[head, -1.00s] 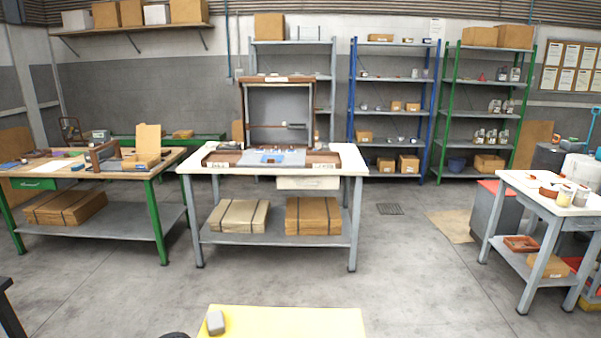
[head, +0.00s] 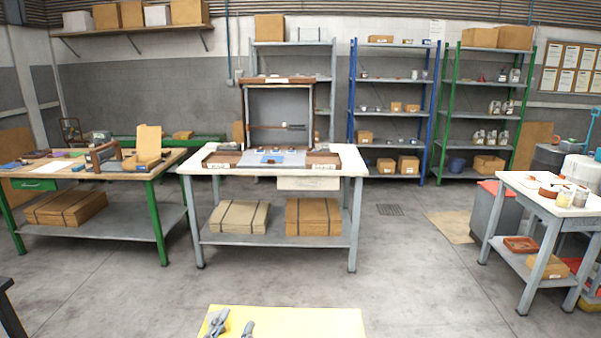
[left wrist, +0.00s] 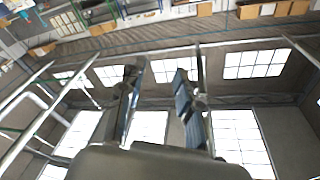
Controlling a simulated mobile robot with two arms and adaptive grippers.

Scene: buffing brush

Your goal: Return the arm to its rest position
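My left gripper (head: 232,325) is at the bottom edge of the head view, low and close to me. Its two grey fingers stand apart with nothing between them. In the left wrist view the two dark fingers (left wrist: 158,95) are also apart, with an empty gap, and point up toward the windows and ceiling. My right gripper does not show in either view.
A white-topped workbench (head: 347,163) with a wooden frame stands ahead across open floor. A green-legged bench (head: 165,164) is at left. A white table (head: 530,188) is at right. Shelves line the back wall. The grey floor (head: 420,275) between is clear.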

